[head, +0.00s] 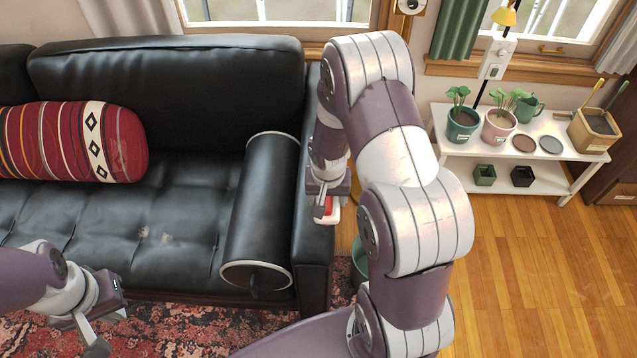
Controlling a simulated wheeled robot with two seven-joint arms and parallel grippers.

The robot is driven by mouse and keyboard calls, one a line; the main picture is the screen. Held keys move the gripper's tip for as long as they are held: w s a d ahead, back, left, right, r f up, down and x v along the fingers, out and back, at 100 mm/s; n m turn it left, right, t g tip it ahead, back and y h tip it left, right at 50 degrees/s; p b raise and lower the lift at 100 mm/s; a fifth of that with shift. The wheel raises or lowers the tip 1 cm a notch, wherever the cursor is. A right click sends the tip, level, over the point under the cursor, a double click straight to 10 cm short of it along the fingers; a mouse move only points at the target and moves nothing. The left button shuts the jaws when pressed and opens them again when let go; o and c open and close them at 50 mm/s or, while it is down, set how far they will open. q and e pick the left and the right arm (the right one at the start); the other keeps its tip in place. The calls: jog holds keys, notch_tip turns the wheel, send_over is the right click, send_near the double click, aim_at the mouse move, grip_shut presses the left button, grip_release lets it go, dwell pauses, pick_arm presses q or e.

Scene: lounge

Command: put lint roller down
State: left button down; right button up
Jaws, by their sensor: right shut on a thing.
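My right gripper (326,203) is beside the outer face of the black sofa's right arm, pointing down. It is shut on a small red and white thing, which I take to be the lint roller (334,213). Only a little of it shows; the rest is hidden by the gripper and my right arm. I cannot tell whether it touches anything below. My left gripper (106,329) is at the lower left, in front of the sofa and above the patterned rug. Its fingers are apart and nothing shows between them.
The black sofa (190,190) carries a striped red bolster (75,142) and a black bolster (262,215). Small pale specks (145,232) lie on its seat. A white shelf (470,153) with several pots stands at right. A green container (359,262) is partly hidden by my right arm. Wooden floor (535,270) is clear.

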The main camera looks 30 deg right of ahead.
jog(key=w+f, duration=0.2)
jog(key=w, duration=0.1)
jog(key=w+d+f, duration=0.1)
jog(key=w+f, duration=0.1)
jog(key=w, duration=0.1)
jog(key=w+d+f, duration=0.1)
jog(key=w+f, duration=0.1)
jog(key=w, duration=0.1)
jog(key=shift+w+d, duration=0.15)
jog(key=shift+w, duration=0.1)
jog(key=shift+w+f, duration=0.1)
jog(key=shift+f, duration=2.05)
jog(key=o, duration=1)
